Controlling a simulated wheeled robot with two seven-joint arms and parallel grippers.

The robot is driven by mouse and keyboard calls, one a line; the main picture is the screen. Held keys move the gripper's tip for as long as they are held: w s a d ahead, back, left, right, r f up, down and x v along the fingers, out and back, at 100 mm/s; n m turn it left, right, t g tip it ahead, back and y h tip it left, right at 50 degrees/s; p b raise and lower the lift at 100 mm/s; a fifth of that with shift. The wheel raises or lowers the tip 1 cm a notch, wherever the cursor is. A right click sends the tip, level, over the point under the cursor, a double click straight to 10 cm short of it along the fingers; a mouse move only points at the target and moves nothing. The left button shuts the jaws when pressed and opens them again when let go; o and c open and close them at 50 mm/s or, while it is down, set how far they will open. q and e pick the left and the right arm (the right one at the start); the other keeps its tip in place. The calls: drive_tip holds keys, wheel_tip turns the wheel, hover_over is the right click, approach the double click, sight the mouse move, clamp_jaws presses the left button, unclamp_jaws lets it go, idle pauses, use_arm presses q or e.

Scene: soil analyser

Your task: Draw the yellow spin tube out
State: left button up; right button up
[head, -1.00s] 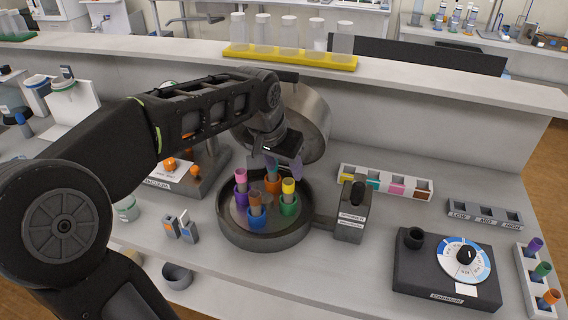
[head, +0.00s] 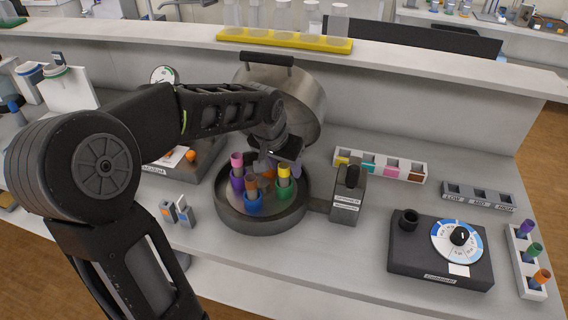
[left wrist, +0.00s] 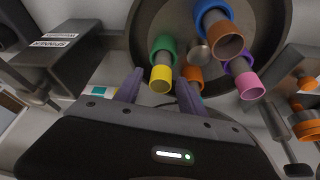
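The yellow spin tube (head: 284,171) stands in a green holder (head: 284,188) at the right of the round spinner bowl (head: 232,217), whose lid is up. It also shows in the left wrist view (left wrist: 161,80). My left gripper (head: 290,165) is just behind it in the head view. In the left wrist view its two purple fingers (left wrist: 159,88) are apart, with the yellow tube appearing between them; I see no contact. A pink-topped tube (head: 236,160) and a brown-topped tube (head: 251,181) stand in neighbouring holders. My right gripper is out of view.
The raised lid (head: 300,100) stands close behind my left gripper. A labelled spinner control box (head: 346,205) joins the bowl's right side.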

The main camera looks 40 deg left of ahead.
use_arm(q)
clamp_jaws()
idle(0.4)
drive_tip(key=c, duration=0.6)
unclamp_jaws()
clamp_jaws()
drive_tip(key=shift+r+p, duration=0.45)
drive_tip(key=shift+r, duration=0.3)
drive_tip(key=shift+r+p, duration=2.25)
drive_tip(key=shift+r, duration=1.05)
